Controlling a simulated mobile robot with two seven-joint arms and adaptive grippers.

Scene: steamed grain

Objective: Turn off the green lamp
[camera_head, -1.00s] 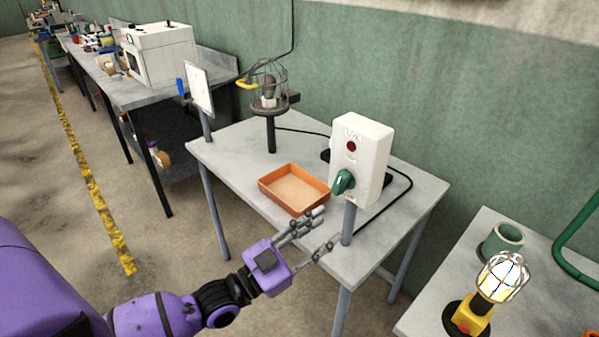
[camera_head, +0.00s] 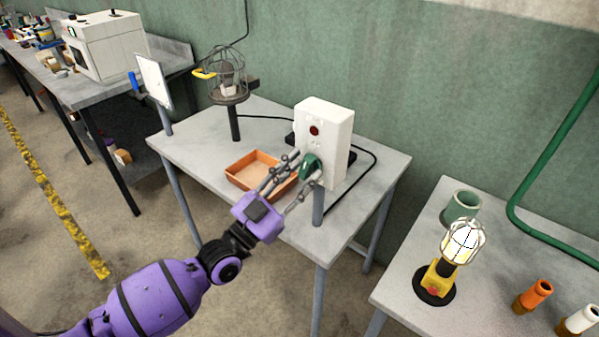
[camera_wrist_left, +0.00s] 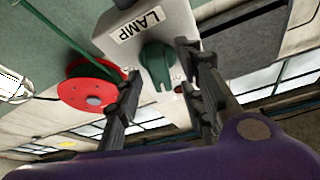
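A white switch box (camera_head: 325,127) stands on a post at the table and carries a green rotary knob (camera_head: 311,166) and a dark red light. The wrist view shows the knob (camera_wrist_left: 157,62) beside a LAMP label. My left gripper (camera_head: 291,181) is open, with its fingers pointing at the knob; the wrist view shows the knob between and just beyond the fingertips (camera_wrist_left: 160,65). I cannot tell whether they touch it. A caged lamp (camera_head: 229,82) on the table looks grey and unlit. No lamp glowing green shows. My right gripper is not in view.
An orange tray (camera_head: 240,184) lies close behind the left gripper. A cable runs behind the box. On the right table (camera_head: 398,288) stand a lit yellow caged lamp (camera_head: 440,275), a green cup (camera_head: 463,202) and small orange and white pieces.

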